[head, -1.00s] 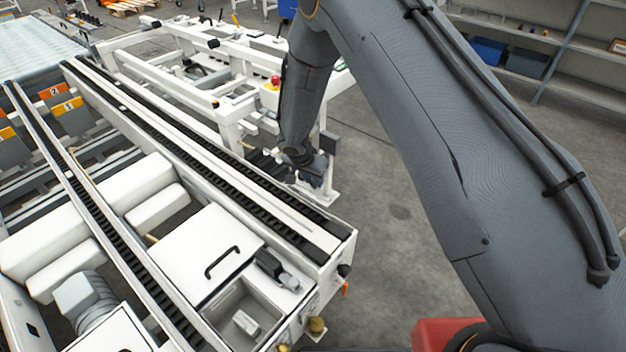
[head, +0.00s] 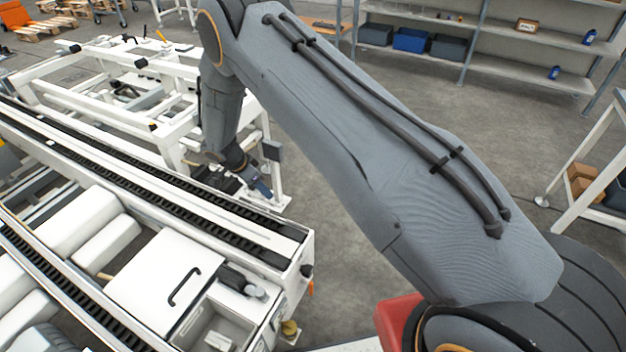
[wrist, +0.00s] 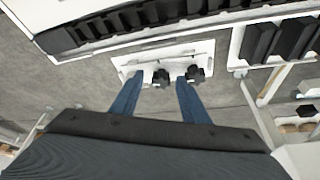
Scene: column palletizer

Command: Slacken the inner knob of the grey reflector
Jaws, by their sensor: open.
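In the wrist view, two dark star-shaped knobs, a left one (wrist: 161,77) and a right one (wrist: 196,73), sit along a pale plate (wrist: 122,62). My gripper (wrist: 159,80) is open, with two blue fingers pointing at the plate. The left knob shows between the fingertips, with a gap to either side. The right knob is just outside the right fingertip. I cannot tell contact or depth. Which knob is the inner one is not clear, and I cannot make out the grey reflector for certain. In the head view, my gripper (head: 260,186) is small and partly hidden beside the conveyor's far side.
A conveyor (head: 200,205) with black chain tracks runs close beside my gripper. A white frame (head: 150,100) stands behind it, and a dark box on a post (head: 272,150) is near my gripper. Open floor (head: 330,225) lies to the right, with shelves (head: 480,45) at the back.

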